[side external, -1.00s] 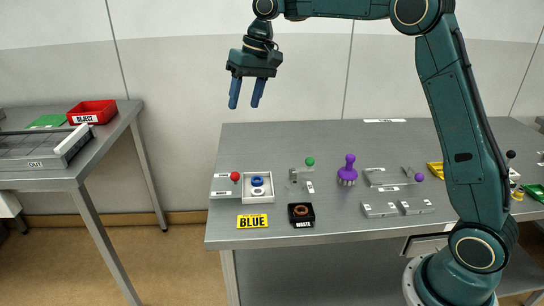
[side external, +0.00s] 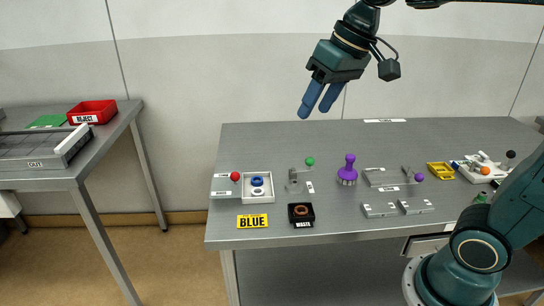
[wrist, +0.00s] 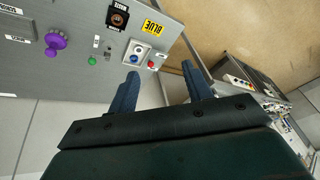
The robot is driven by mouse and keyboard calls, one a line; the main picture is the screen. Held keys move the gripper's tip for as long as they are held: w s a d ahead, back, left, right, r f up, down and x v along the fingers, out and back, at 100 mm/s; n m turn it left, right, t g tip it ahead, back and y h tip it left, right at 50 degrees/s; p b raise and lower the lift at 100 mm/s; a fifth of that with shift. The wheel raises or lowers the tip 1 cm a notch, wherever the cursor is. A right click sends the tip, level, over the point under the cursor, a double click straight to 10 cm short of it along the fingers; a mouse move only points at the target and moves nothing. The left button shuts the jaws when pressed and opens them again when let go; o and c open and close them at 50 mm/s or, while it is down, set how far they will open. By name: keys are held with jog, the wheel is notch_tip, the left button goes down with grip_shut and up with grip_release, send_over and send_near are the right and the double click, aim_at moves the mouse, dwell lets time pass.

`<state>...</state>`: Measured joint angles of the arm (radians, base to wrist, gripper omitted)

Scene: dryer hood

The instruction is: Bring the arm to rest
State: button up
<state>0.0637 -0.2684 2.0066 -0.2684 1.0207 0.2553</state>
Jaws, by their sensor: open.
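My gripper (side external: 317,100) is in the air above the back edge of the grey workbench (side external: 280,140) in the side external view. Its two blue fingers are apart, with nothing between them, and tilt down to the left. In the wrist view my gripper (wrist: 160,88) also shows open and empty. The bench and its fixtures lie beyond the fingers there, well clear of them.
The bench holds a white tray (side external: 249,192) with rings, a black waste box (side external: 301,221), a purple-knobbed brush (side external: 348,170), grey blocks (side external: 380,210) and a yellow tray (side external: 440,171). A side table (side external: 110,140) at left carries a red reject bin (side external: 92,111).

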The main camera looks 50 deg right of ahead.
jog(key=s+d+f, duration=0.1)
jog(key=s+f, duration=0.2)
jog(key=s, duration=0.4)
jog(key=s+d+f+t+h, duration=0.1)
jog(key=s+f, duration=0.3)
jog(key=s, duration=0.2)
jog(key=shift+s+d+n, duration=0.2)
jog(key=shift+s+n, duration=0.15)
jog(key=shift+n, duration=0.05)
